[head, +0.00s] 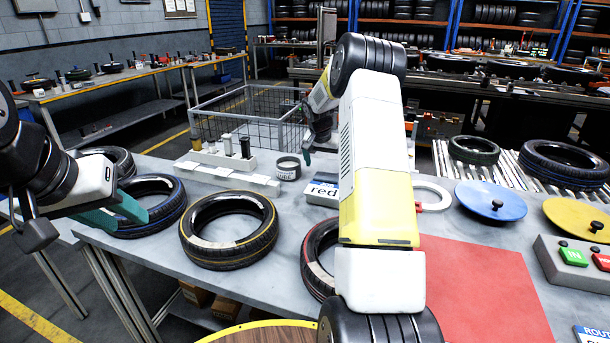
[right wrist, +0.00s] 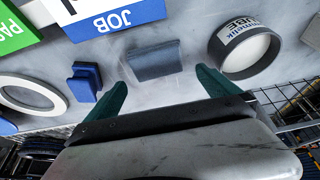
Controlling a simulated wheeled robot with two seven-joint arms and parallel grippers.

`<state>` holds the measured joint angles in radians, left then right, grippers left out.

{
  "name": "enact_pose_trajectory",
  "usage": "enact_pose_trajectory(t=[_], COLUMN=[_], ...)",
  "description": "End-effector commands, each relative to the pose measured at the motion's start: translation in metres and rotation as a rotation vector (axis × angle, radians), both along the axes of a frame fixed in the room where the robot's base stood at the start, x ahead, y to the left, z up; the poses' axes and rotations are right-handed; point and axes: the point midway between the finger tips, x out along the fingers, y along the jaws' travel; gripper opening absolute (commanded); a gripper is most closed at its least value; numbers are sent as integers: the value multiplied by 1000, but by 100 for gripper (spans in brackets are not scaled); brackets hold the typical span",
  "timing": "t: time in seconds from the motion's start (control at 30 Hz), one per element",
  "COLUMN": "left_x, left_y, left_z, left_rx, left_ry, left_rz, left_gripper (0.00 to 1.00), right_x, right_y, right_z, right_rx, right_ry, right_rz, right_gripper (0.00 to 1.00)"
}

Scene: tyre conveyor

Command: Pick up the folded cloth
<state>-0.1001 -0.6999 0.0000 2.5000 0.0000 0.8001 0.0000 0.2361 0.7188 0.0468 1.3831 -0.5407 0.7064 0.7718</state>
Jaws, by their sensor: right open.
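The folded cloth (right wrist: 155,60) is a small grey-blue folded piece lying on the grey table in the right wrist view. In the head view I cannot make it out; my right arm covers much of that area. My right gripper (right wrist: 161,76) is open, with its two teal fingers apart and empty. The cloth lies between and just beyond the fingertips, apart from both. In the head view the right gripper (head: 307,150) is over the far part of the table, partly hidden. My left gripper (head: 115,212) is at the left over a blue-striped tyre; its opening is unclear.
A round tube tin (right wrist: 245,50) stands right of the cloth, a blue block (right wrist: 85,80) left of it, and a JOB card (right wrist: 110,18) beyond. A wire basket (head: 250,117) borders the table's far side. Several tyres, including a yellow-striped one (head: 228,258), lie nearer.

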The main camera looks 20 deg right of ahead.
Motion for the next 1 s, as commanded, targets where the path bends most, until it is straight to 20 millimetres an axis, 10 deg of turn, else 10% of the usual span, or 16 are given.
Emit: enact_pose_trajectory(t=[0.67,1.0], left_x=[0,0], left_y=[0,0], left_z=[0,0], left_rx=[0,0], left_ry=[0,0], left_rz=[0,0], left_gripper=[36,36], right_x=[12,12], right_y=[-12,-12], right_z=[-55,-55], right_rx=[1,1], right_ry=[-1,0], right_rz=[0,1], right_gripper=[100,50])
